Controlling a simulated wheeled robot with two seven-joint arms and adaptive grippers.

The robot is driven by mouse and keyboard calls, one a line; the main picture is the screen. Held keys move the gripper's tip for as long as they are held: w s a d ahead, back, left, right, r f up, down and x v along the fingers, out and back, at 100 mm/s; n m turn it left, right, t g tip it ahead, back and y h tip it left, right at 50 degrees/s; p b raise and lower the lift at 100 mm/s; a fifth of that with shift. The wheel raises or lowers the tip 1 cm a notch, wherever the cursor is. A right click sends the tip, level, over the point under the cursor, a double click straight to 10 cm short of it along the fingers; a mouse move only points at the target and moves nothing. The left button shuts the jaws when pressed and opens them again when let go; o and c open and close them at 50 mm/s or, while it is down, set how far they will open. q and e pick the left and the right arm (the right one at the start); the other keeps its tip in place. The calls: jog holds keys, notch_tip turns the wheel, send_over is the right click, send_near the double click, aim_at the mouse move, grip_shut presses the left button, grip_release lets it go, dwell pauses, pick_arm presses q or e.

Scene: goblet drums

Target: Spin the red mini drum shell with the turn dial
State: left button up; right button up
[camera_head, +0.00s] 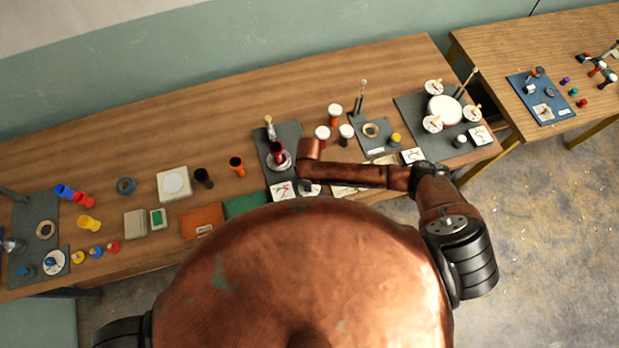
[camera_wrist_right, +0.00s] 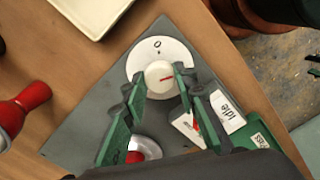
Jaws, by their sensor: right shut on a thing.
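The red mini drum shell (camera_head: 277,149) stands on a pale round plate on a grey board, in the middle of the head view. In the right wrist view a red rounded piece (camera_wrist_right: 136,157) shows on a silvery disc, partly hidden behind a finger. The turn dial (camera_wrist_right: 159,77) is a white knob with a red mark, on a white disc marked 0. My right gripper (camera_wrist_right: 161,79) has its green fingertips on both sides of the knob and is shut on it. My left gripper is not in view.
A gauge card (camera_wrist_right: 190,127) labelled Idle and a green block (camera_wrist_right: 257,140) lie beside the dial. A red goblet (camera_wrist_right: 33,95) stands past the grey board (camera_wrist_right: 92,112). White-topped drums (camera_head: 335,110) stand right of the board. The back left of the table (camera_head: 130,130) is clear.

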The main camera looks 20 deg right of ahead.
jog(key=m+p, duration=0.3)
jog(key=shift+r, duration=0.2)
jog(key=shift+f+m+p, duration=0.1)
jog(key=shift+m+p, duration=0.9)
jog(key=shift+p, duration=0.15)
jog(key=o, duration=1.2)
jog(key=shift+c, duration=0.2)
notch_tip(320, 180, up, 12)
